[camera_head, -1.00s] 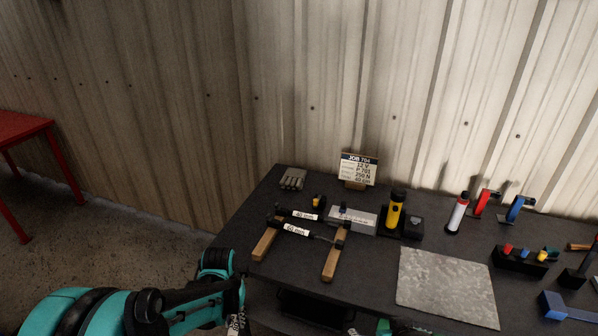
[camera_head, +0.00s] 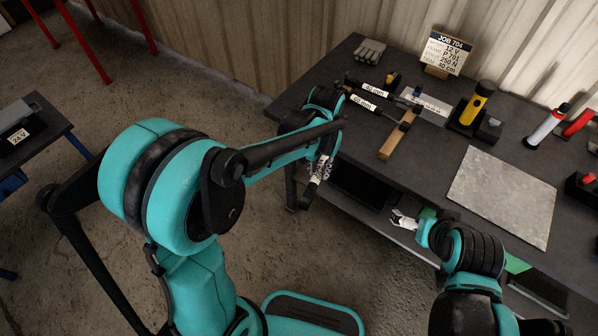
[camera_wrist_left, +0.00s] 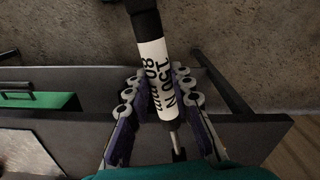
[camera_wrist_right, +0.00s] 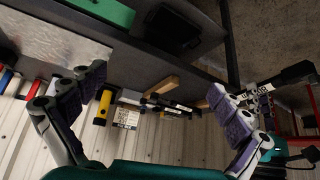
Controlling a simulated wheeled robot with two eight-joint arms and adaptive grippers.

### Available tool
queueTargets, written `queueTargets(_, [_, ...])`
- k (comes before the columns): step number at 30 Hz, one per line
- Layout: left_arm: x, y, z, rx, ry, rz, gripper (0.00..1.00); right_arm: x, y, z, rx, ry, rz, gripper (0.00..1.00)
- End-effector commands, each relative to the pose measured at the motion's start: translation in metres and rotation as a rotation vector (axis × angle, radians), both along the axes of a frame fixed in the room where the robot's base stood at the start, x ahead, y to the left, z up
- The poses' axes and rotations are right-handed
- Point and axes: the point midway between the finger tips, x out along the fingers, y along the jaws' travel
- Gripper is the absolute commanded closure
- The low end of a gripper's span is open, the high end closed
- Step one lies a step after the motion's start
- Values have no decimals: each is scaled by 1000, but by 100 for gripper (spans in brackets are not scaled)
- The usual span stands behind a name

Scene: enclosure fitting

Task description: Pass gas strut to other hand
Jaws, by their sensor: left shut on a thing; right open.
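My left gripper (camera_head: 318,172) is shut on a gas strut (camera_head: 321,167), a black cylinder with a white label and a thin rod, held off the table's front edge. In the left wrist view the strut (camera_wrist_left: 155,65) lies between both fingers; its label reads 150 N. My right gripper (camera_head: 403,220) is open and empty, to the right of the left one and apart from the strut. In the right wrist view its fingers are spread wide, and the held strut (camera_wrist_right: 262,88) shows beyond the right-hand finger.
A grey metal sheet (camera_head: 503,193) lies at right. Open floor is in front.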

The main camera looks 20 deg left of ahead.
Motion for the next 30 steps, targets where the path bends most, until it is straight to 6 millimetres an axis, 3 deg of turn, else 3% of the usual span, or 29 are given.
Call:
queueTargets(3, [4,-28,20,0,0,-37,100,0,0,0,0,0,0,0])
queueTargets(10, [9,-58,44,0,0,-76,100,0,0,0,0,0,0,0])
queueTargets(16, [10,-65,49,0,0,-84,100,2,3,-1,-73,-5,89,53])
queueTargets(17, [10,-65,49,0,0,-84,100,3,4,-2,-108,-7,129,53])
queueTargets(23, [10,-65,48,0,0,-83,100,15,20,-3,-507,-30,588,53])
queueTargets(30, [10,-64,48,0,0,-83,100,33,53,2,-1134,-60,1241,53])
